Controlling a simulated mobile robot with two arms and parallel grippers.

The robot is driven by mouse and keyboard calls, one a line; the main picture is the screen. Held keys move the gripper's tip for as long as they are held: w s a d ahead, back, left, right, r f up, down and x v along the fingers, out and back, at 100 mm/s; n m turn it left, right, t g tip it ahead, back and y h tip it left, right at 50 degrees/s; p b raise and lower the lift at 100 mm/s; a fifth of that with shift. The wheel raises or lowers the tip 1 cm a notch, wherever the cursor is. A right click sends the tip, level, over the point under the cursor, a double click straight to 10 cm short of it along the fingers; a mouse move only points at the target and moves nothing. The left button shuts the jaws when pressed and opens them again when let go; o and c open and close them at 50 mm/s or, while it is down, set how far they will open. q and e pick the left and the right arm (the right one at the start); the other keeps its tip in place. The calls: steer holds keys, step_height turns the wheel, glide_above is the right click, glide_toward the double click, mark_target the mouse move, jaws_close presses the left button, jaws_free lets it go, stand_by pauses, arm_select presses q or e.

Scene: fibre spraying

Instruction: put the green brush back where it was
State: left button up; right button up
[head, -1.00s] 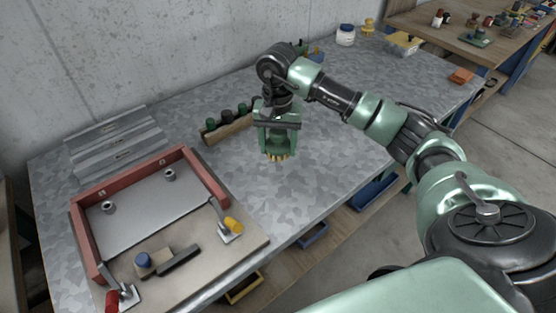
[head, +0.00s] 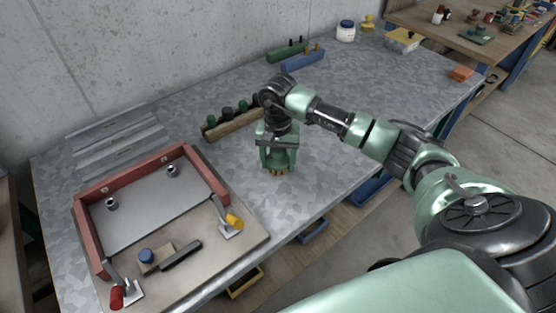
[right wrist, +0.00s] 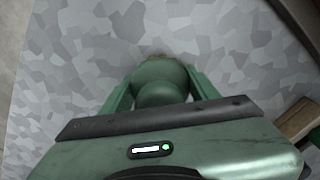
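The green brush (right wrist: 160,82) shows in the right wrist view as a rounded green handle between the two fingers. My right gripper (head: 278,160) is shut on it, with the brush pointing down and its yellowish bristles (head: 278,173) just showing below the fingers in the head view. It is over the bare middle of the grey table, in front of and to the right of the wooden rack. I cannot tell whether the bristles touch the table. My left gripper is not in view.
A wooden rack (head: 228,127) with several dark round-topped items stands behind. A red-framed mould (head: 131,176) on a board with clamps lies at left. Green (head: 287,51) and blue (head: 303,60) blocks and a white jar (head: 346,33) stand at the back.

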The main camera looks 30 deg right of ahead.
steer(key=o, duration=0.3)
steer(key=shift+r, duration=0.15)
step_height(320, 180, up, 11)
steer(key=b, duration=0.3)
steer(key=shift+r, duration=0.55)
